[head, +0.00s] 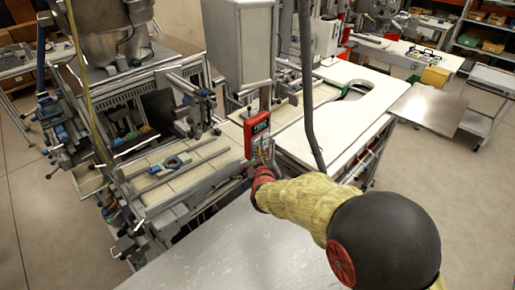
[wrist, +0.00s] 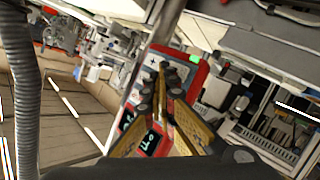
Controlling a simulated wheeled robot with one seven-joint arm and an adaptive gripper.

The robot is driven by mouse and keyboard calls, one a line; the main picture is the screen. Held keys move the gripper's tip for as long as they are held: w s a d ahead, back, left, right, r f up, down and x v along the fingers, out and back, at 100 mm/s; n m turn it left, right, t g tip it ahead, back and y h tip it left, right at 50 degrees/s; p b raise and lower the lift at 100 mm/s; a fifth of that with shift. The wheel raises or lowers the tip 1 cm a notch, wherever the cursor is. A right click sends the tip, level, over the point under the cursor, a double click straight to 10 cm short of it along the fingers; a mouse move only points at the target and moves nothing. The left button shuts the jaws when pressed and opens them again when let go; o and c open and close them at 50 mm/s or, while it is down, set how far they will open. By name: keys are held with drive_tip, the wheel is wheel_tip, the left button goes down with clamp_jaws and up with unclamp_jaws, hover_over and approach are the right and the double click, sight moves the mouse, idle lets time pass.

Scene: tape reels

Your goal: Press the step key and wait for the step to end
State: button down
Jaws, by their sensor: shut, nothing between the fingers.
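A red control box (head: 257,135) with a dark display showing green characters is mounted on an upright at the middle of the head view. In the wrist view the red box (wrist: 197,75) is seen close up and tilted, with a grey key panel, a small green patch (wrist: 194,58) and part of its display (wrist: 152,142). My gripper (head: 263,160) is in front of the box's lower part, its fingers together and empty. In the wrist view my gripper's tips (wrist: 165,72) overlap the key panel. I cannot tell whether they touch a key, and the fingers hide some keys.
A white-topped table (head: 345,125) is right of the box. A bench with rails and clamps (head: 180,170) is left of it. A grey cabinet (head: 238,45) stands behind. A dark hose (head: 308,90) hangs close to my arm. Floor is open at right.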

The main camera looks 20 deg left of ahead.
drive_tip(key=shift+d, duration=0.1)
drive_tip(key=shift+s+d, duration=0.4)
drive_tip(key=shift+d, duration=0.2)
drive_tip(key=d, duration=0.1)
drive_tip(key=s+d, duration=0.1)
drive_tip(key=d, duration=0.1)
drive_tip(key=s+d+b, duration=0.1)
drive_tip(key=shift+s+d, duration=0.15)
drive_tip(key=shift+s, duration=0.1)
idle(0.4)
idle(0.7)
